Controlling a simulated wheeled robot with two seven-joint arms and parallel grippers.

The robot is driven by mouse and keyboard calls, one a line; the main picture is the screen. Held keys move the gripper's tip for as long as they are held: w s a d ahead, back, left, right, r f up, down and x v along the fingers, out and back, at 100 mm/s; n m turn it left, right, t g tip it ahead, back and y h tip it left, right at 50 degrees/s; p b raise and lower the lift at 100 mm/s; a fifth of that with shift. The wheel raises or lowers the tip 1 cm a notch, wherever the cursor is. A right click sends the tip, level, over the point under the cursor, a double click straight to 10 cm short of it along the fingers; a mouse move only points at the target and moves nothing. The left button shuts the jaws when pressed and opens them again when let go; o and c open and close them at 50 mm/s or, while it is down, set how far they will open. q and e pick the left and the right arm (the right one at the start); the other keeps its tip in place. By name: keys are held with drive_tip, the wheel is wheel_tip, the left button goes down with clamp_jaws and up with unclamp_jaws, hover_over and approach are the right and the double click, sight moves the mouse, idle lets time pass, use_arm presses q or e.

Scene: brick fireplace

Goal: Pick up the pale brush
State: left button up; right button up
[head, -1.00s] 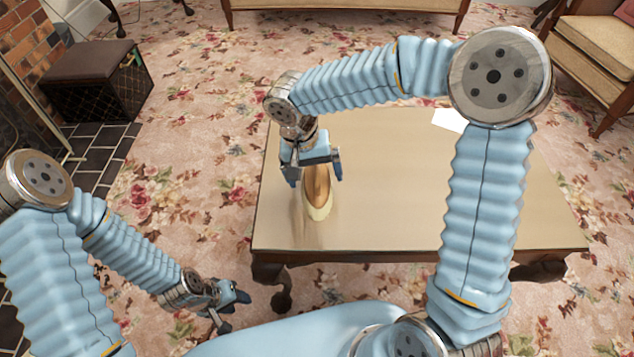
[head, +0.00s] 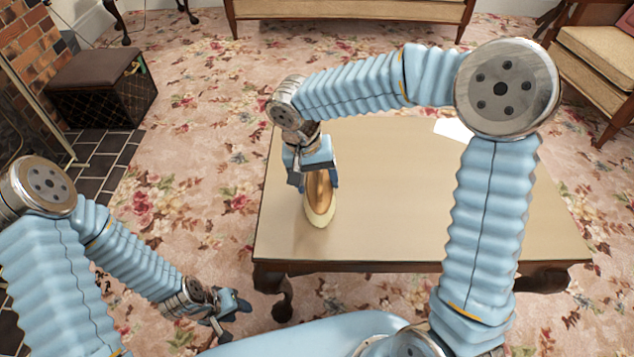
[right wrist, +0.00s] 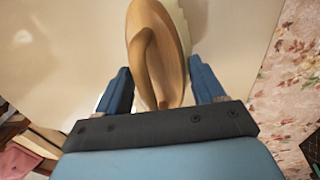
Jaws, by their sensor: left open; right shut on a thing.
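The pale brush (head: 320,204) has a wooden oval back with a handle and pale bristles along its rim. It is at the left part of the table, and in the right wrist view it (right wrist: 172,42) lies between the fingers. My right gripper (head: 318,184) is shut on the brush, one finger on each side of it. In the right wrist view the fingertips (right wrist: 160,75) flank the wooden body. I cannot tell whether the brush touches the tabletop. My left gripper (head: 240,306) is open and empty, low at the left, off the table.
The brush is over a low wooden table (head: 400,210) with a mostly bare top. A white sheet (head: 452,129) lies near its far edge. A dark stool (head: 100,85) stands by the brick fireplace at the left. A sofa (head: 350,10) and an armchair (head: 598,60) stand behind.

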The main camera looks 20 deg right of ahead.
drive_tip(key=s+r, duration=0.1)
drive_tip(key=r, duration=0.1)
drive_tip(key=s+r, duration=0.2)
drive_tip(key=r, duration=0.1)
drive_tip(key=s+r, duration=0.1)
drive_tip(key=r, duration=0.1)
drive_tip(key=shift+s+a+r, duration=0.15)
drive_tip(key=shift+a+r, duration=0.05)
drive_tip(key=shift+a, duration=0.2)
drive_tip(key=s+a+r, duration=0.1)
drive_tip(key=s+r, duration=0.3)
drive_tip(key=s, duration=0.5)
drive_tip(key=shift+s+a+r, duration=0.25)
drive_tip(key=shift+a, duration=0.1)
